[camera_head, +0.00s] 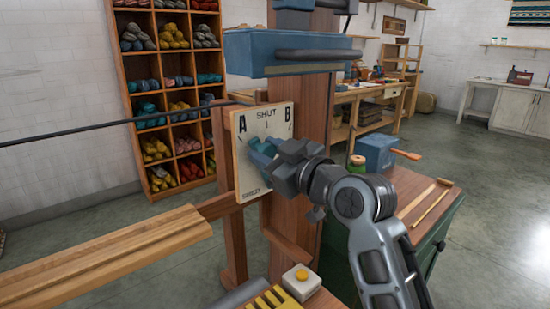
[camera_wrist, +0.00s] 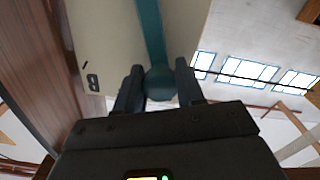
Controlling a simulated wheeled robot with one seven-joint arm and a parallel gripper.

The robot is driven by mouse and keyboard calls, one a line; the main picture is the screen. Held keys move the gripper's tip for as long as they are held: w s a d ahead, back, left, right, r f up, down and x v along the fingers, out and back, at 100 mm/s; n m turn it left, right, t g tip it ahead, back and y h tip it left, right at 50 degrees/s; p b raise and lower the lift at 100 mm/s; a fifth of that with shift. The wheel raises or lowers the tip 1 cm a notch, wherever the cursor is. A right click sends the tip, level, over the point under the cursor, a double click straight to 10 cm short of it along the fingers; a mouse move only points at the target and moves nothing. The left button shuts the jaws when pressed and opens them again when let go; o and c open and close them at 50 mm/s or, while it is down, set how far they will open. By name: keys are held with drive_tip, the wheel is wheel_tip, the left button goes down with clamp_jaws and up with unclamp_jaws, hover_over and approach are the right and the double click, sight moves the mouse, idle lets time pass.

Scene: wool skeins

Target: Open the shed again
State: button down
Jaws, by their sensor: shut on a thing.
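A cream plate (camera_head: 247,130) on the wooden post of the loom carries the marks A, SHUT and B on a dial. A teal lever with a round knob (camera_wrist: 160,84) runs across the plate (camera_wrist: 105,40) in the wrist view. My gripper (camera_head: 264,158) is in front of the plate in the head view. In the wrist view its two fingers (camera_wrist: 157,85) are closed on the knob, one on each side. The B mark shows to the left of the lever there. My gripper hides much of the lever in the head view, so I cannot tell its exact setting.
A wooden beam (camera_head: 110,257) extends to the left below the plate. A white box with a yellow button (camera_head: 301,279) stands below my arm. A green cabinet (camera_head: 432,240) with wooden tools on top is at the right. Wool shelves (camera_head: 125,85) stand behind; open floor lies right.

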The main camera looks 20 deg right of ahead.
drive_tip(key=shift+s+a+f+n+b, duration=0.2)
drive_tip(key=shift+a+f+n+b, duration=0.15)
drive_tip(key=shift+a+n+b, duration=0.5)
drive_tip(key=shift+d, duration=0.15)
drive_tip(key=c, duration=0.7)
unclamp_jaws()
drive_tip(key=v, duration=0.8)
